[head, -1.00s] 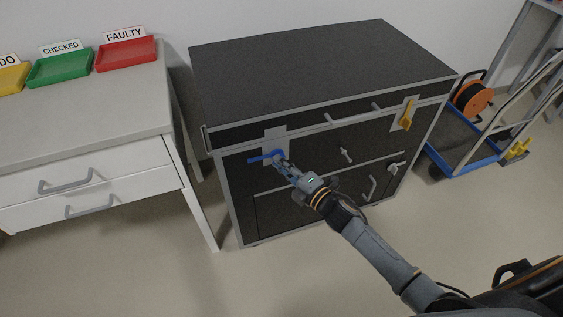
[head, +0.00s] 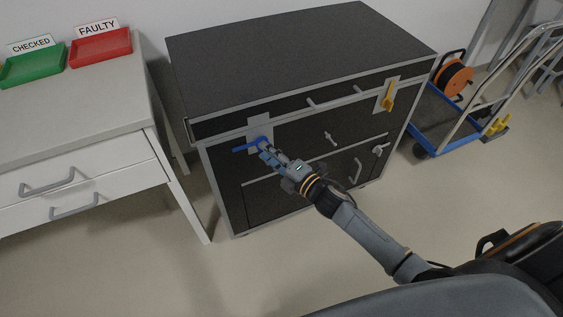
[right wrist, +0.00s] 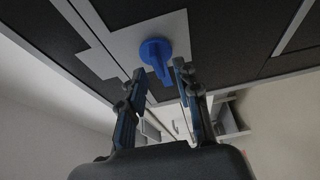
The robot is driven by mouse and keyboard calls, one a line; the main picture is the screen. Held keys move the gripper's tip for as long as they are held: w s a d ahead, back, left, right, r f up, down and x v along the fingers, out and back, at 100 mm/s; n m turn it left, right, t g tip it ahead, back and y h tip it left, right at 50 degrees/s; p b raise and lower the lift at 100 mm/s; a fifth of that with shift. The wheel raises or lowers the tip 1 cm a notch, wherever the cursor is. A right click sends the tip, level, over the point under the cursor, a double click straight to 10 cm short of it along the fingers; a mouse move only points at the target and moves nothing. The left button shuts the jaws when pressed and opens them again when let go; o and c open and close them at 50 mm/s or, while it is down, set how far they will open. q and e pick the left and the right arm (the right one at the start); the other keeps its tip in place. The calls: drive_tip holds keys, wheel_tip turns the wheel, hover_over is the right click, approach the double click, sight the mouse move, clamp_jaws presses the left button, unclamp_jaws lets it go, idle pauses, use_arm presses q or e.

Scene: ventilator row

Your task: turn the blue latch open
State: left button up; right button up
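The blue latch (head: 250,146) sits on a pale plate (head: 260,126) at the upper left of the dark cabinet's front. In the head view its lever points left, close to level. My right gripper (head: 264,151) is at the latch's right end. In the right wrist view the blue latch (right wrist: 157,56) shows a round hub and a short lever, and my right gripper (right wrist: 158,72) is open, with one finger on each side of the lever. A gap shows on both sides; whether a fingertip touches is unclear. My left gripper is out of view.
The cabinet (head: 300,50) also has a yellow latch (head: 388,97) at the upper right and several grey handles. A white drawer table (head: 75,120) with red (head: 100,48) and green (head: 33,68) trays stands left. A blue-edged trolley (head: 450,140) with an orange reel stands right.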

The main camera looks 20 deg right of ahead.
drive_tip(key=v, duration=1.1)
